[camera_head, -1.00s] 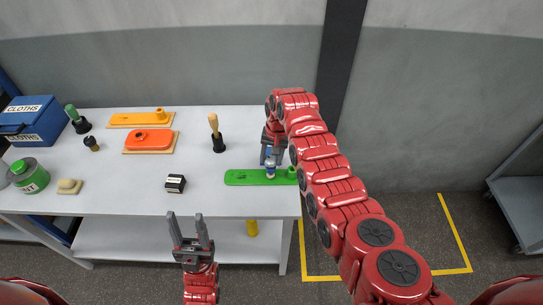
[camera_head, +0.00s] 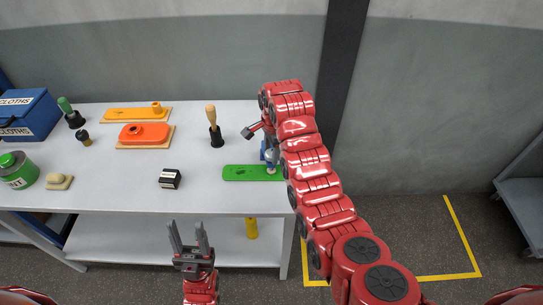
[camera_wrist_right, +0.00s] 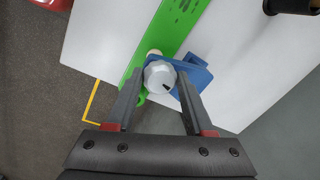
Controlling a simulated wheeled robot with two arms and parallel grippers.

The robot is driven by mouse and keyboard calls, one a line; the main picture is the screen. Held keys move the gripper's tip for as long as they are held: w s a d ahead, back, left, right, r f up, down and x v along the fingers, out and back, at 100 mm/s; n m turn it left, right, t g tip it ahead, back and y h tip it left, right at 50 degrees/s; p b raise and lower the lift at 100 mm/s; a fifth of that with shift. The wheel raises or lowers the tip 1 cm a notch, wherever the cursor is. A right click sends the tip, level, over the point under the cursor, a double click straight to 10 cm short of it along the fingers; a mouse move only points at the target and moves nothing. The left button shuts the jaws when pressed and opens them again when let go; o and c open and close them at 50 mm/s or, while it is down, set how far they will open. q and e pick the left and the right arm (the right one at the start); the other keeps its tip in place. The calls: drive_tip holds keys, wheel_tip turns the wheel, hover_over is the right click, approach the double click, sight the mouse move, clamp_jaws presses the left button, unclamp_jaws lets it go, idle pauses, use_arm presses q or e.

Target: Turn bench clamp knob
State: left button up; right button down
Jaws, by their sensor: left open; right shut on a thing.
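The bench clamp (camera_wrist_right: 194,68) has a blue body and a pale grey faceted knob (camera_wrist_right: 160,77). It sits over the green fork-shaped plate (camera_wrist_right: 178,28) near the table's front right corner. In the head view the clamp (camera_head: 266,152) is partly hidden by my right arm, and the green plate (camera_head: 243,173) runs left from it. My right gripper (camera_wrist_right: 159,82) is shut on the knob, one finger on either side of it. My left gripper (camera_head: 188,233) is open and empty in front of the table's front edge.
The table's middle is mostly clear.

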drive_tip(key=m, duration=0.1)
drive_tip(key=m+b, duration=0.1)
drive_tip(key=shift+w+r+m, duration=0.15)
drive_tip(key=shift+r+m, duration=0.05)
drive_tip(key=shift+m, duration=0.2)
drive_tip(key=shift+a+r+m+h, duration=0.1)
drive_tip(key=shift+m+h, duration=0.3)
drive_tip(key=shift+m, duration=1.8)
drive_tip(key=shift+w, duration=0.1)
drive_tip(key=shift+c, duration=2.2)
unclamp_jaws()
drive_tip(key=shift+o, duration=0.8)
wheel_tip(320, 180, up, 17)
drive_tip(key=s+p, duration=0.2)
drive_tip(key=p, duration=1.4)
drive_tip(key=shift+s+a, duration=0.2)
drive_tip(key=shift+s, duration=0.05)
